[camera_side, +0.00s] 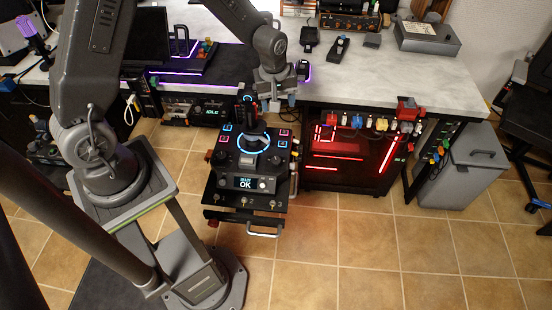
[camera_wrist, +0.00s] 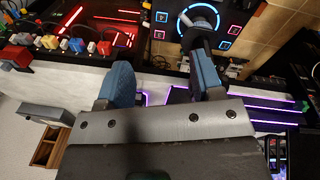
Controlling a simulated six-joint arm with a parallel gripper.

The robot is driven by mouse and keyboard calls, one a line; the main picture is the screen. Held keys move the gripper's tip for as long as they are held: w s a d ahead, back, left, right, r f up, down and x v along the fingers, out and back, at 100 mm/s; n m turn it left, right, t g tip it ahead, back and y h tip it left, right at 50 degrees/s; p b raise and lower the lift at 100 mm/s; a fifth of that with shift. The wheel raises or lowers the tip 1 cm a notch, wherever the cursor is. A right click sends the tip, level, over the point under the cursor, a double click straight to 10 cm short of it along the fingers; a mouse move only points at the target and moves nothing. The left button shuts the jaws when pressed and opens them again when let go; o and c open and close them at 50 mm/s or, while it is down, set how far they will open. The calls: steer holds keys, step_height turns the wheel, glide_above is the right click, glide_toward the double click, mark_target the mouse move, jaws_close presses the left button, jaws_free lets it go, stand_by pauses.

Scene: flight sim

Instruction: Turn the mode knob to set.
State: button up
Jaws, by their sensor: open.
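A black control console (camera_side: 212,190) stands in front of the bench in the side view. It has a dark joystick inside a glowing blue ring, lit square buttons, and a display (camera_side: 248,184) reading "READY OK". Small knobs sit on the panel and along its front edge; no label is legible, so I cannot tell which is the mode knob. My gripper (camera_side: 272,95) is behind and above the console, near the bench edge. In the wrist view my gripper (camera_wrist: 164,78) has its two blue-padded fingers wide apart and empty. The console's blue ring (camera_wrist: 183,29) shows beyond the right finger.
The white bench (camera_side: 400,80) runs behind the console. A red-lit case (camera_side: 345,150) with several coloured plugs above it is right of the console. A grey bin (camera_side: 465,170) stands farther right. The tiled floor (camera_side: 370,250) in front is clear.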

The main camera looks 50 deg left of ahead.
mark_target(276, 160)
steer(key=f+n, duration=0.1)
steer(key=f, duration=0.7)
steer(key=a+f+n, duration=0.1)
steer(key=f, duration=0.8)
steer(key=f+n+g, duration=0.1)
steer(key=f, duration=0.8)
steer(key=shift+w+a+n, duration=0.15)
steer(key=shift+w+n, duration=0.1)
steer(key=shift+n, duration=0.05)
steer(key=c, duration=0.9)
